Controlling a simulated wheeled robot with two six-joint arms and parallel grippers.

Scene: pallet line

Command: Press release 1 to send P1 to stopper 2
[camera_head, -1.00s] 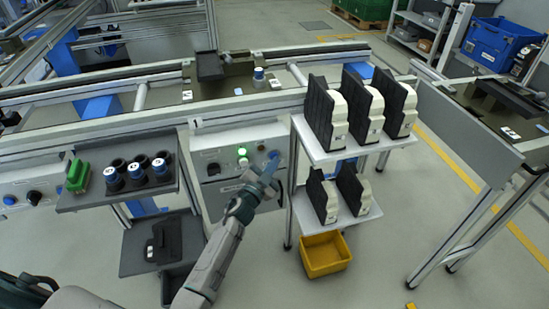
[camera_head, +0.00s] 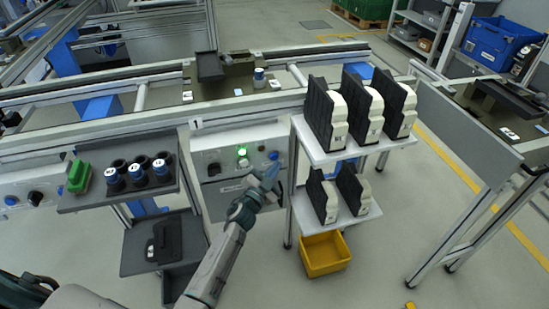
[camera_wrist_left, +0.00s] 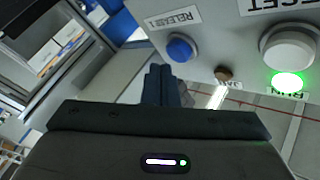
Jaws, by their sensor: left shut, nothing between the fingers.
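The control panel (camera_head: 228,164) below the conveyor has a blue button (camera_head: 273,155) and a lit green lamp (camera_head: 242,151). In the left wrist view the blue button (camera_wrist_left: 180,47) sits by a "RELEASE 1" label (camera_wrist_left: 173,19). My left gripper (camera_head: 271,172) is shut and empty, just below the blue button in the head view. Its blue fingertips (camera_wrist_left: 160,76) show below and left of the button, seemingly apart from it. A dark pallet (camera_head: 228,82) stands on the conveyor behind the panel; I cannot read its name. My right gripper is out of view.
A white shelf rack (camera_head: 345,147) with several black-and-white parts stands right of my gripper. A grey tray (camera_head: 90,200) with blue-capped parts is at left. The wrist view shows a white reset button (camera_wrist_left: 289,45) and a lit green lamp (camera_wrist_left: 287,82) nearby.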

